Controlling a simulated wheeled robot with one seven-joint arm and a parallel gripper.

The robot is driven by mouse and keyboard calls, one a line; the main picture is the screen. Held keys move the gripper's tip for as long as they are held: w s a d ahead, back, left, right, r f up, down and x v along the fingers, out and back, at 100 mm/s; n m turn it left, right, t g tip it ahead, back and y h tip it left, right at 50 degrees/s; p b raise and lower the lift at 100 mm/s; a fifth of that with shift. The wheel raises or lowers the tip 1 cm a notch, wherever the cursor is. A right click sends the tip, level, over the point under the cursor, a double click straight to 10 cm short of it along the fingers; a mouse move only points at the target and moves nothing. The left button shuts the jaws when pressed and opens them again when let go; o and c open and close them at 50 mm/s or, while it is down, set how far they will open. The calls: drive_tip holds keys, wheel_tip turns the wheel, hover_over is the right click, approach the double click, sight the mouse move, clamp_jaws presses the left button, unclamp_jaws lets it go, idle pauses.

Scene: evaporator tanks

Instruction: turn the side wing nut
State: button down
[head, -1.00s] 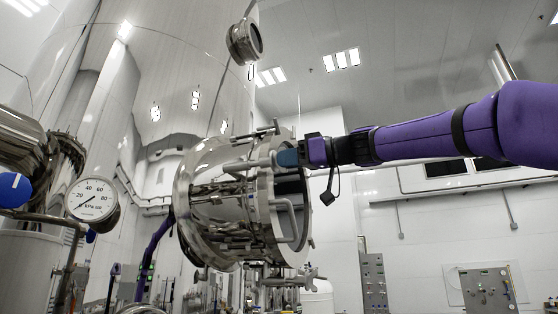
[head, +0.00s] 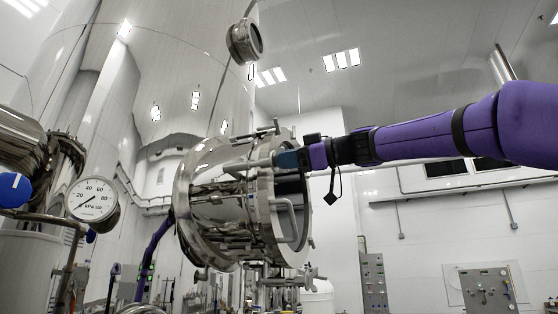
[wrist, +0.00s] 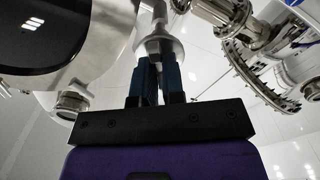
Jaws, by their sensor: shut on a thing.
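The side wing nut (head: 240,166) is a shiny steel part with a rounded body, on the side of the round steel manway (head: 215,190). It also shows in the wrist view (wrist: 158,46), with its wing running down between my fingers. My gripper (head: 275,159) reaches in from the right and is shut on the wing nut. In the wrist view the two dark blue fingers of my gripper (wrist: 159,72) stand upright, one on each side of the wing. The fingers and the angle hide part of the wing in the head view.
A bent steel handle (head: 289,220) is on the manway's cover just below my gripper. More wing nuts and clamps (head: 305,276) sit at its lower edge. A pressure gauge (head: 92,200) and pipes are at the left. The space at the right is open up to the wall.

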drive_tip(key=shift+n, duration=1.2)
drive_tip(key=shift+n, duration=1.1)
drive_tip(key=shift+n, duration=1.2)
